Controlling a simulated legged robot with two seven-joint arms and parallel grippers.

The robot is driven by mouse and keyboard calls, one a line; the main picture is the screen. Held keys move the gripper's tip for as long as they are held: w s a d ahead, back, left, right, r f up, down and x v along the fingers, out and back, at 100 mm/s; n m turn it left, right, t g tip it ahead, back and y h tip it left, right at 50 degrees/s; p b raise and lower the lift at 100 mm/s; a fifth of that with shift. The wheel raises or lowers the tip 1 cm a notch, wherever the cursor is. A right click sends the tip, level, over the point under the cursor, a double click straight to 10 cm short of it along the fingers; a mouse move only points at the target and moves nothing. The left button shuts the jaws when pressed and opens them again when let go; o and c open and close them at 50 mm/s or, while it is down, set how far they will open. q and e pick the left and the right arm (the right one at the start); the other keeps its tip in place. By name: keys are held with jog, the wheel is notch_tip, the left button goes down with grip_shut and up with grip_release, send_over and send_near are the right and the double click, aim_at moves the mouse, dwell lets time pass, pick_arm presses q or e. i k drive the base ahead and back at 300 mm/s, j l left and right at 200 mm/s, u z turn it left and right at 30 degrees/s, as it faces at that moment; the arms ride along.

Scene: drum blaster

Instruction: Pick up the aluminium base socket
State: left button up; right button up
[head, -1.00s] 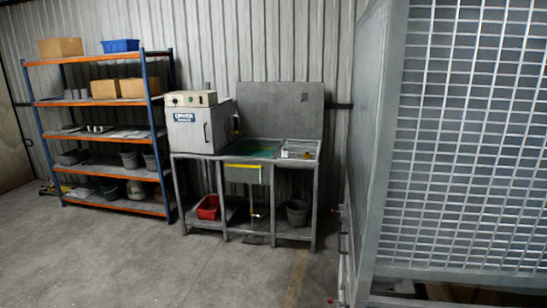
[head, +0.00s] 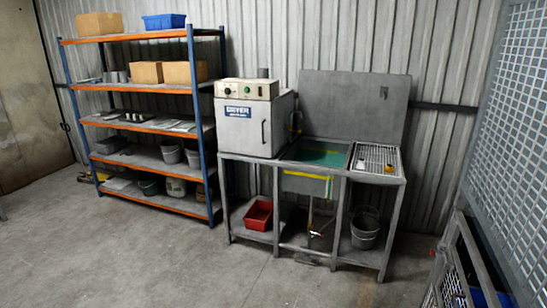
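I cannot pick out the aluminium base socket for certain. Small grey metal parts (head: 133,117) lie on the middle shelf of the rack, too small to identify. Two small items, one yellowish (head: 389,169) and one pale (head: 362,164), sit on the wire grid (head: 376,156) at the right of the wash bench. Neither of my grippers is in view.
A blue-orange shelving rack (head: 198,130) with boxes and buckets stands against the wall at left. The wash bench (head: 336,228) holds a grey cabinet (head: 255,128), a basin and a red bin (head: 258,214). A mesh fence (head: 520,130) stands at right. The floor (head: 150,260) in front is clear.

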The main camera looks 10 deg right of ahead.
aim_at(361, 165)
jog(key=i+l+z, duration=0.15)
jog(key=i+z, duration=0.2)
jog(key=i, duration=0.55)
jog(key=i+j+z, duration=0.1)
jog(key=i+z, duration=0.25)
jog(key=i, duration=0.5)
